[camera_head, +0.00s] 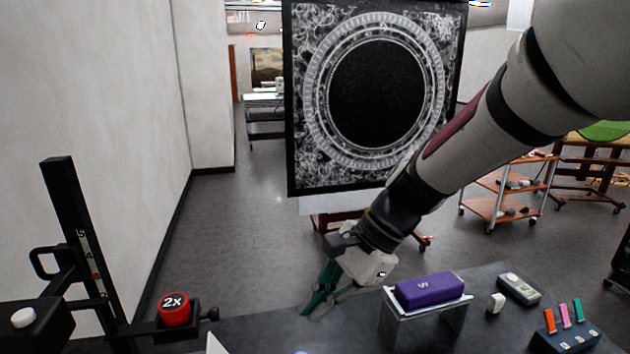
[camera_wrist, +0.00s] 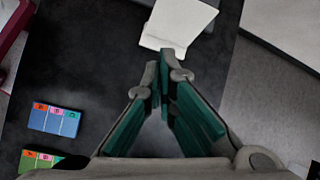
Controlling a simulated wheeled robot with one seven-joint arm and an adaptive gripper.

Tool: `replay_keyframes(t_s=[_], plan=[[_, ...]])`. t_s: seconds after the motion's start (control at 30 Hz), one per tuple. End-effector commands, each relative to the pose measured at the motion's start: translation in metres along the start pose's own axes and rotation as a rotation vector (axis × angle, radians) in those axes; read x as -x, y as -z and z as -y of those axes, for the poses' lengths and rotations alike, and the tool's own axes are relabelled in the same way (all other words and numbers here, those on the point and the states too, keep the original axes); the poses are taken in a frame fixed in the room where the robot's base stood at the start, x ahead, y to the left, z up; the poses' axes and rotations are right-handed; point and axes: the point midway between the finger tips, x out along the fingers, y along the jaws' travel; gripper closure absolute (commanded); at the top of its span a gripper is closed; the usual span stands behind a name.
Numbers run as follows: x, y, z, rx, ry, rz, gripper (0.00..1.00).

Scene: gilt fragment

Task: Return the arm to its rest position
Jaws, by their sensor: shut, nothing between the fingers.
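My arm reaches down from the upper right in the head view.
The purple case (camera_head: 430,290) lies on a metal stand (camera_head: 425,325). Right of it are a white block (camera_head: 496,303), a grey meter (camera_head: 518,288) and a holder with coloured tabs (camera_head: 563,340). A red weight (camera_head: 173,308) is at left. A framed panel (camera_head: 304,100) stands behind.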

Motion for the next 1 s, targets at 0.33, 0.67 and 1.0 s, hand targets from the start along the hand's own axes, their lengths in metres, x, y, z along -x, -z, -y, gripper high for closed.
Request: replay_keyframes(t_s=[0.33,0.67,1.0], plan=[[0.089,-0.004,-0.082,0.521,-0.040,-0.352,1.00],[0.147,0.002,-0.159,0.917,-0.187,-0.679,1.00],[0.165,0.005,-0.187,1.051,-0.278,-0.802,1.00]])
